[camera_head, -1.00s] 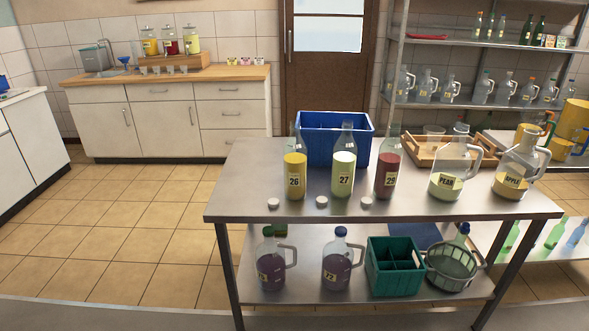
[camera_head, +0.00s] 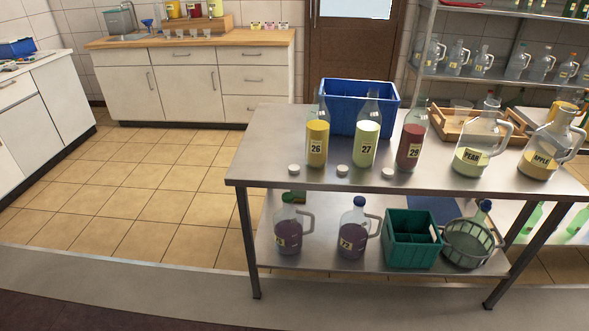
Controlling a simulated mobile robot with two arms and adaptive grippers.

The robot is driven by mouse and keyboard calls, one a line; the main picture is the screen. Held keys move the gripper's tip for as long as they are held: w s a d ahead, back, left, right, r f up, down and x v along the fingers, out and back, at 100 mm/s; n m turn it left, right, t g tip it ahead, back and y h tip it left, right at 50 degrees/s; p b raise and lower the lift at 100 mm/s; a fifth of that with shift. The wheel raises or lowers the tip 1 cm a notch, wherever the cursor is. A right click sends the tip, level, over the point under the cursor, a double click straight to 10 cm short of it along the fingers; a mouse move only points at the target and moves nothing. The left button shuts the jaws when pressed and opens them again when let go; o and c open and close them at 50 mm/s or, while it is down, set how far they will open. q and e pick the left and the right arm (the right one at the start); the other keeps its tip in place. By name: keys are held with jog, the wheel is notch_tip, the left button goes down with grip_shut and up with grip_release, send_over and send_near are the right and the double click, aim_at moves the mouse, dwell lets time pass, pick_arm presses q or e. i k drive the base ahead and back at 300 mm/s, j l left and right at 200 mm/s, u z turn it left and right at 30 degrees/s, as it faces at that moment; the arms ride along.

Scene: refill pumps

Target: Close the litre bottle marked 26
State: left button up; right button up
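The litre bottle marked 26 (camera_head: 317,146) stands upright on the steel table (camera_head: 262,160), holding yellow liquid below a clear neck; no cap shows on it. A white cap (camera_head: 294,169) lies on the table in front of it, to its left. Two similar caps lie to the right, one (camera_head: 342,170) in front of the bottle marked 27 (camera_head: 365,145) and one (camera_head: 388,173) in front of the bottle marked 29 (camera_head: 410,147). Neither of my grippers is in view.
A blue crate (camera_head: 345,92) stands behind the bottles. Jugs marked PEAR (camera_head: 472,160) and APPLE (camera_head: 541,160) stand to the right, near a wooden tray (camera_head: 450,124). The lower shelf holds two jugs, a green crate (camera_head: 411,251) and a basket. The floor left of the table is clear.

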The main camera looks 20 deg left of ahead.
aim_at(318, 123)
jog(key=i+l+u, duration=0.1)
jog(key=i+u, duration=0.15)
jog(key=i, duration=0.15)
jog(key=i+l+u, duration=0.25)
jog(key=i, duration=0.2)
